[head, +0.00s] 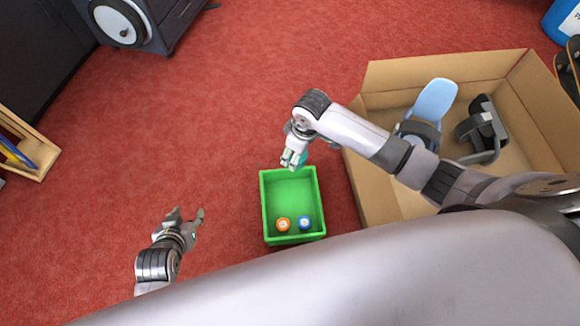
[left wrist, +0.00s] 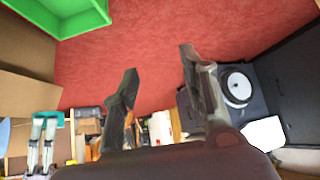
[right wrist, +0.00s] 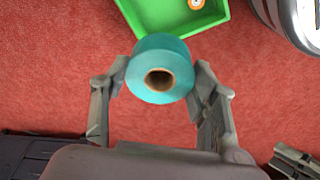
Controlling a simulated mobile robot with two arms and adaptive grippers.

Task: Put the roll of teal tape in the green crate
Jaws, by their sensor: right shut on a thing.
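The roll of teal tape (right wrist: 160,58) is between the fingertips of my right gripper (right wrist: 160,82), which is shut on it. In the head view the right gripper (head: 293,161) is at the far edge of the green crate (head: 320,205), and a bit of the teal tape (head: 301,160) shows beside the fingers. The tape is held above the floor. The crate holds an orange roll (head: 283,224) and a blue roll (head: 305,223) at its near end; the rest of its floor is bare. My left gripper (head: 188,213) is open and empty, left of the crate.
A large open cardboard box (head: 390,205) stands right of the crate, with a blue chair-like thing (head: 434,99) and a dark grey object (head: 483,130) inside. A wooden tray (head: 40,160) is at the far left.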

